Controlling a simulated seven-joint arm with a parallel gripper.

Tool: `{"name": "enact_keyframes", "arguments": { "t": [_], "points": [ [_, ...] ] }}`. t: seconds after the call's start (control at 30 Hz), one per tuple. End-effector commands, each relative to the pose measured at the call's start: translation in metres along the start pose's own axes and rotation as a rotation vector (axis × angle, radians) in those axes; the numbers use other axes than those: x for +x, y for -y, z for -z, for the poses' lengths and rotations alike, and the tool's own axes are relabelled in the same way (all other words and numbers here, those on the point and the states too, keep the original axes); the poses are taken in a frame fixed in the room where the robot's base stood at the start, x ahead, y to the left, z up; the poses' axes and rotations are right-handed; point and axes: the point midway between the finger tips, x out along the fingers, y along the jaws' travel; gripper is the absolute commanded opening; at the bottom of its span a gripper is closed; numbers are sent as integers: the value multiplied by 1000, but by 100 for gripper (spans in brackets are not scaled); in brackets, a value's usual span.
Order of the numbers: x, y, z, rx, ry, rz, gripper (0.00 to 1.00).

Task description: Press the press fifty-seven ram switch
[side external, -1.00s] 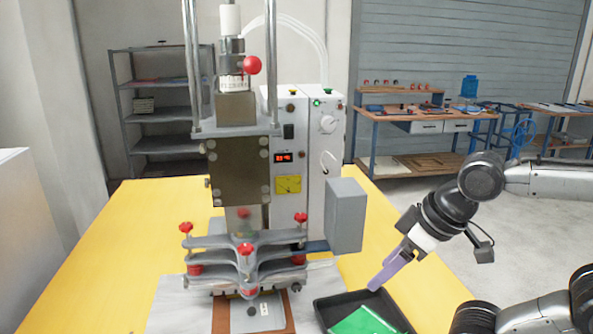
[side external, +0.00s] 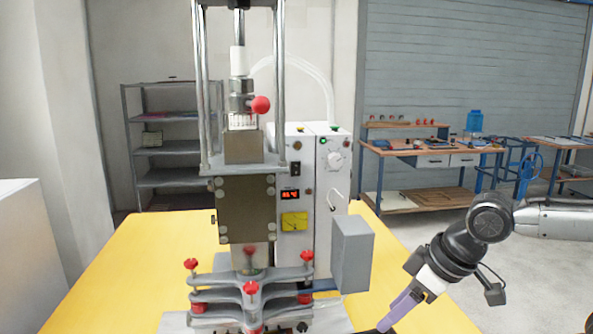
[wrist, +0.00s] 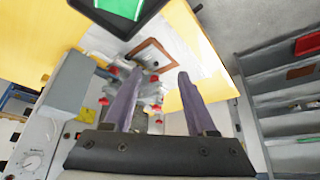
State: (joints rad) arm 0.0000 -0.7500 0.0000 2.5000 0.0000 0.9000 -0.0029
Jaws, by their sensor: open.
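The press (side external: 246,207) stands on the yellow table, with a dark front block, steel columns and red-knobbed clamp plates (side external: 250,287) low down. The white control box (side external: 330,190) behind it carries a lit display (side external: 290,195), a dial, small coloured buttons and a black rocker switch (side external: 295,168). I cannot tell which control is the ram switch. My gripper (side external: 391,322) is at the lower right, apart from the press, its purple fingers pointing down-left. In the wrist view my gripper (wrist: 158,77) is open and empty, with the clamp's red knobs beyond its fingers.
A grey box (side external: 352,253) juts out between the press and my gripper. The black tray (wrist: 150,9) with a green piece shows in the wrist view. Yellow table (side external: 95,265) left of the press is clear. Shelves (side external: 172,150) and a workbench (side external: 425,160) stand far behind.

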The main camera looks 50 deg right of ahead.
Motion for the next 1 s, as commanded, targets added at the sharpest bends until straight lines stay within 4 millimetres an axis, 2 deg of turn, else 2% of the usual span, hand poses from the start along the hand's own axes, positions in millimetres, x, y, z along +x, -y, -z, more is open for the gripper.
{"name": "enact_keyframes", "arguments": {
  "t": [0.03, 0.17, 0.3, 0.5, 0.7, 0.87, 1.0],
  "points": [
    [0, 0, 0, -11, 0, 0, 46],
    [-4, -4, 6, -110, -14, -18, 22],
    [-34, -20, 57, -318, -90, -105, 0],
    [-67, -51, 143, -564, -120, -261, 0],
    [-85, -87, 227, -749, -94, -415, 0],
    [-86, -120, 290, -861, -43, -527, 0],
    [-74, -148, 332, -912, 9, -595, 0]
  ]
}}
